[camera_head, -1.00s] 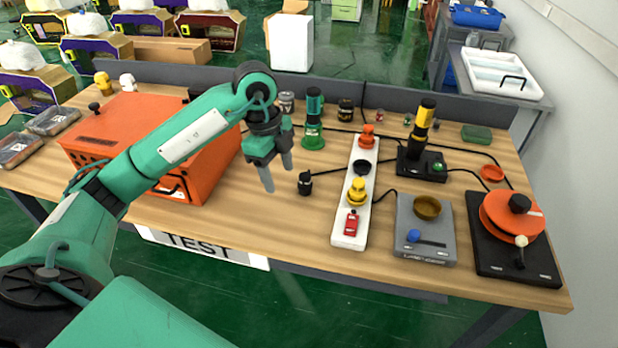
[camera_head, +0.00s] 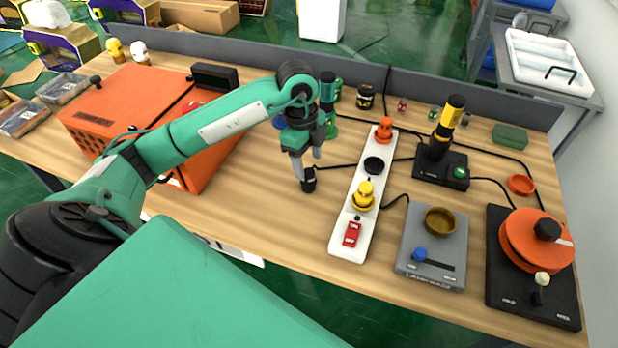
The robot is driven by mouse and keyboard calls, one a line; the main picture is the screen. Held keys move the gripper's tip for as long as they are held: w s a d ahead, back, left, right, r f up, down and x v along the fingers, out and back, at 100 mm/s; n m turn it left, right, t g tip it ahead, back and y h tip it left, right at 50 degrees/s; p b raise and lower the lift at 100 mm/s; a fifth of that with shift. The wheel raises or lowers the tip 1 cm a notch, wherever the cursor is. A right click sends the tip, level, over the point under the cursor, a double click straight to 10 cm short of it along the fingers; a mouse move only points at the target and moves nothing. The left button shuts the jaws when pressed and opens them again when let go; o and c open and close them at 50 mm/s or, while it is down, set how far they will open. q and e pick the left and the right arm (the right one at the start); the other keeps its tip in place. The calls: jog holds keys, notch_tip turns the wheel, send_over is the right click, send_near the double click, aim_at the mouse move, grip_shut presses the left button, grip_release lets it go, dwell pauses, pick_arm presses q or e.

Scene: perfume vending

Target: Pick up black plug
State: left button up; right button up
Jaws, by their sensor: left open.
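The small black plug (camera_head: 308,183) stands on the wooden table, just left of the white power strip (camera_head: 347,213). My left gripper (camera_head: 309,170) points down at it and is open. Its fingers overlap the top of the plug in the picture and partly hide it. I cannot tell whether they touch it. The strip carries an orange plug (camera_head: 383,131), a black round piece (camera_head: 374,165), a yellow plug (camera_head: 363,196) and a red switch (camera_head: 352,234). My right gripper is not in view.
An orange box (camera_head: 120,100) stands left, beneath my left arm. A green bottle-like device (camera_head: 327,92) is behind the gripper. Right of the strip are a black-and-yellow device (camera_head: 447,125), a grey scale (camera_head: 425,264) and an orange disc unit (camera_head: 535,240). The table front left of the strip is clear.

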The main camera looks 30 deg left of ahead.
aim_at(308, 171)
pick_arm(q)
jog(key=shift+w+d+f, duration=0.1)
jog(key=shift+w+f, duration=0.05)
jog(key=shift+f, duration=0.85)
jog(key=f, duration=0.2)
jog(key=f+p, duration=0.1)
jog(key=f, duration=0.1)
jog(key=shift+s+d+f, duration=0.15)
jog(key=shift+s+f, duration=0.05)
jog(key=shift+f, duration=0.15)
jog(key=shift+c, duration=0.9)
jog(key=c, duration=0.8)
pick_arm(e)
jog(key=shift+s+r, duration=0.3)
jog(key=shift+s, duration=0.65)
pick_arm(q)
jog(key=shift+r, duration=0.1)
